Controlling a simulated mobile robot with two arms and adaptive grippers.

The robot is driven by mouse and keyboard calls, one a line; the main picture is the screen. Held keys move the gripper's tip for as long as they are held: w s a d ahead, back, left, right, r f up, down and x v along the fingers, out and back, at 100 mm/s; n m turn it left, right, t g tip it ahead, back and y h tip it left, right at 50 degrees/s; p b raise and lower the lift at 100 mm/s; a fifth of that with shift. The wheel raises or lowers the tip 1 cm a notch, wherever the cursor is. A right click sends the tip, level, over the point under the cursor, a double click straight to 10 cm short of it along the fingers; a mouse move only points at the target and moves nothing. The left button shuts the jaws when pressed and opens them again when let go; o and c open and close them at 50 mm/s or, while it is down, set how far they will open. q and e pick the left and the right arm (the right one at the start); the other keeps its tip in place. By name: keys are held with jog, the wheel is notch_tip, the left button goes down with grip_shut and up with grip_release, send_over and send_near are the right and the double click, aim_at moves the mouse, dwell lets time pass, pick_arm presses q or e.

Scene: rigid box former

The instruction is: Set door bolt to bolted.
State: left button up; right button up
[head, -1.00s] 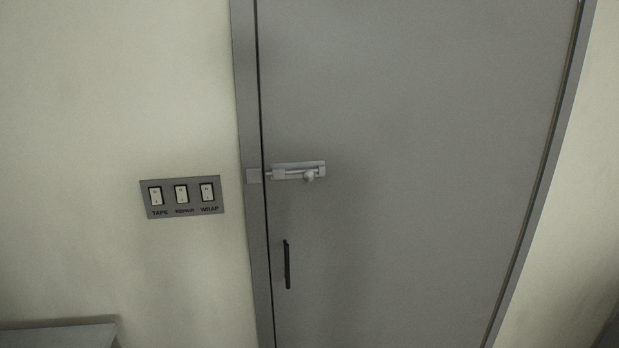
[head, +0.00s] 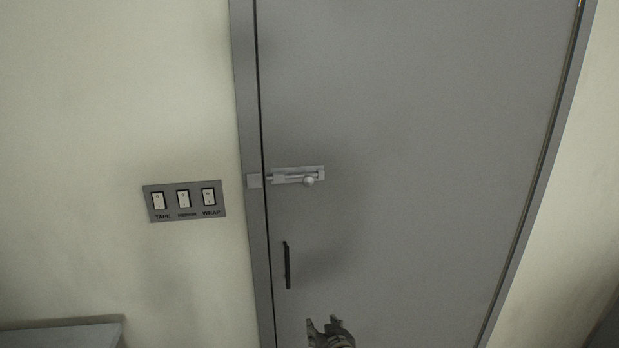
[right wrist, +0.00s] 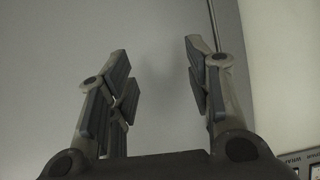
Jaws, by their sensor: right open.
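The door bolt (head: 298,174) is a light grey slide bolt fixed across the grey door, near its left edge. Its round knob (head: 308,181) sits toward the right part of the bolt plate. The keeper (head: 253,181) is on the door frame to the left. A bit of rod shows at the gap between them; I cannot tell whether its tip is inside the keeper. My right gripper (head: 323,322) is at the bottom edge of the head view, well below the bolt. In the right wrist view its fingers (right wrist: 156,55) are spread and empty. My left gripper is not in view.
A dark door handle (head: 287,265) stands out below the bolt. A panel of three switches (head: 185,201) is on the wall to the left; its edge shows in the right wrist view (right wrist: 298,162). A grey surface (head: 65,336) is at lower left. The door front is otherwise clear.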

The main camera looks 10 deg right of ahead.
jog(key=w+r+m+t, duration=0.1)
jog(key=w+r+t, duration=0.25)
jog(key=r, duration=1.65)
jog(key=m+t+p, duration=0.1)
jog(key=t+p, duration=0.1)
send_near(309, 182)
jog(key=w+p, duration=0.2)
jog(key=w, duration=0.5)
jog(key=shift+w+a+p, duration=0.1)
jog(key=shift+w+p, duration=0.05)
jog(key=shift+p, duration=0.15)
jog(key=shift+w+f, duration=0.15)
jog(key=shift+w, duration=0.9)
grip_shut()
